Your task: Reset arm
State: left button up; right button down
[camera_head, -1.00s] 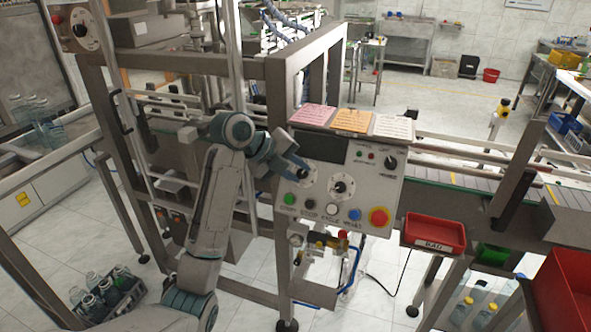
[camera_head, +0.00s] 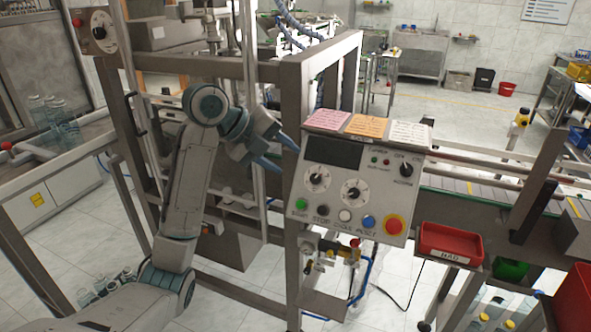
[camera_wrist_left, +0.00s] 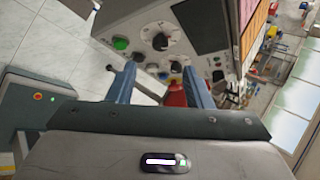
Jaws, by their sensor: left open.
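My left gripper (camera_head: 287,156) is open and empty, just left of the control panel (camera_head: 333,187) in the head view. Its two blue fingers point toward the panel. In the left wrist view the open fingers (camera_wrist_left: 160,72) show in front of the panel (camera_wrist_left: 180,22), with nothing between them. The panel carries two dials, a dark display, a green button (camera_head: 301,204), a red button (camera_head: 393,226) and several other controls. My left arm is bent, with its elbow raised. My right gripper is not in view.
The machine's steel frame (camera_head: 293,100) stands close behind my left gripper. Pink, orange and white notes lie on top of the panel. A crate of bottles sits on the floor at lower left.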

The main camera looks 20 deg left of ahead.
pick_arm(q)
jog(key=shift+s+a+r, duration=0.3)
jog(key=shift+s+r, duration=0.05)
jog(key=shift+r, duration=0.15)
jog(key=shift+f, duration=0.1)
